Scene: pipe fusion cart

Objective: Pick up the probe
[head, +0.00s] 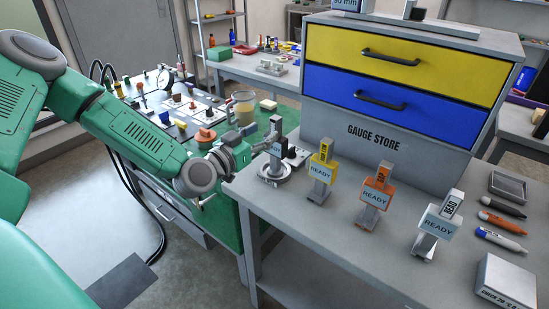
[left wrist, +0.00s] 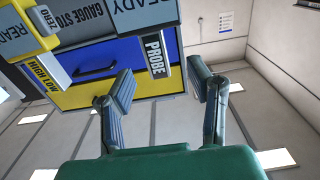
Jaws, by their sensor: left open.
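The probe (left wrist: 156,54) shows in the left wrist view as a pale upright block with a black PROBE label, in the gap between my fingertips. In the head view the probe (head: 276,127) stands at the grey table's left end, on a round-based stand with a READY sign, partly hidden by my gripper. My left gripper (head: 266,143) is open right beside it. In the left wrist view my gripper's two fingers (left wrist: 160,76) are spread wide, with no clear contact on the probe. My right gripper is not in view.
A yellow gauge (head: 321,170), an orange gauge (head: 376,194) and a white gauge (head: 437,225) stand in a row to the right. The Gauge Store cabinet (head: 380,136) rises behind them. Pens (head: 502,221) lie at right. A cluttered green bench (head: 228,205) is at left.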

